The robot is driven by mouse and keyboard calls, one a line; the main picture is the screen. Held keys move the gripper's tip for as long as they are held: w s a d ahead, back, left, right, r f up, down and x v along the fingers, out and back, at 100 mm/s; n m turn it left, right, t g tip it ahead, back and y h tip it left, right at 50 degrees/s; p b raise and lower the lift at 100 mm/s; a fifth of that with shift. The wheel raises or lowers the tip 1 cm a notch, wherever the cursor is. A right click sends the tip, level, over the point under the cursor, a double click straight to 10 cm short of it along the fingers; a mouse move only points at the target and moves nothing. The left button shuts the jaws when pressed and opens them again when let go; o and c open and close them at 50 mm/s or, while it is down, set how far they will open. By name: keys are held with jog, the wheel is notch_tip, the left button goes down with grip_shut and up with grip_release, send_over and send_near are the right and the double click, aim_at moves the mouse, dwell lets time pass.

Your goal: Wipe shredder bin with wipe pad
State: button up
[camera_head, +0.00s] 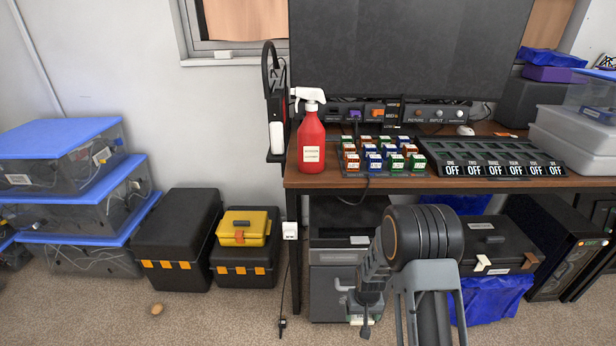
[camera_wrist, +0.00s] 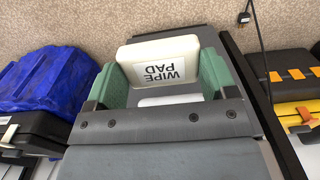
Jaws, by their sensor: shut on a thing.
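The wipe pad (camera_wrist: 165,62) is a cream block with an upside-down "WIPE PAD" label. My gripper (camera_wrist: 158,80) is shut on it, with a green finger on each side. In the head view my gripper (camera_head: 357,308) is low under the desk, in front of the grey shredder bin (camera_head: 326,285), and hides part of it. A little of the pad shows pale at its lower end. In the wrist view a dark grey panel, seemingly the bin (camera_wrist: 235,75), lies behind the pad. I cannot tell whether the pad touches it.
The desk (camera_head: 300,182) overhangs the bin and bears a red spray bottle (camera_head: 311,140). Right of my arm are a black case (camera_head: 495,240) and a blue bag (camera_head: 495,300). A cable (camera_head: 283,300) hangs left of the bin. Carpet in front is mostly clear.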

jog(key=f+b, duration=0.2)
jog(key=b, duration=0.1)
jog(key=f+b, duration=0.6)
jog(key=shift+w+f, duration=0.15)
jog(key=shift+w, duration=0.1)
